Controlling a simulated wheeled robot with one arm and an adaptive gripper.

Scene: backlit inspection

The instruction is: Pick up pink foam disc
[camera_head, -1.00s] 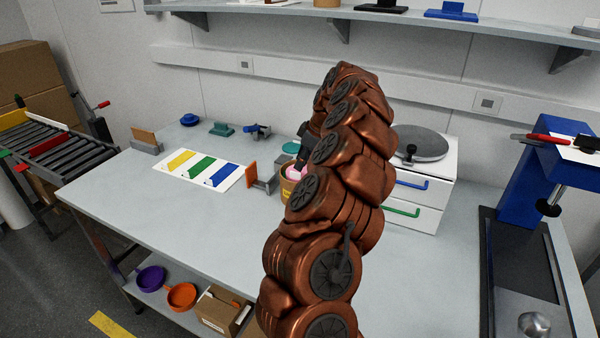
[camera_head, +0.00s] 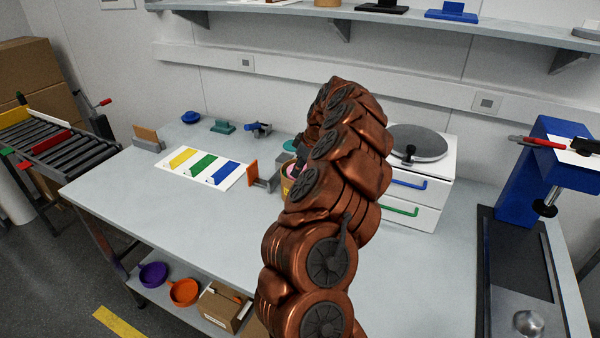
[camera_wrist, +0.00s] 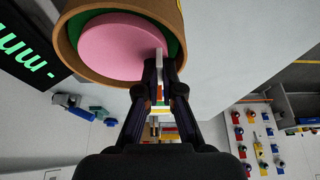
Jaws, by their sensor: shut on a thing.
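The pink foam disc (camera_wrist: 120,48) sits in a round tan tub (camera_wrist: 72,62) with a green inside, seen in the wrist view. My gripper (camera_wrist: 160,68) is at the tub's near edge, its fingers close together and shut on the disc's edge. The disc appears within the rim; whether it is lifted off what lies under it I cannot tell. In the head view my copper arm hides most of the tub (camera_head: 286,187) and the gripper, and only a sliver of pink shows.
An orange-ended bracket (camera_head: 253,174) stands left of the tub, beside a white board with coloured stripes (camera_head: 170,175). A white drawer unit (camera_head: 437,190) with a grey round plate is right of my arm. The front left of the table is clear.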

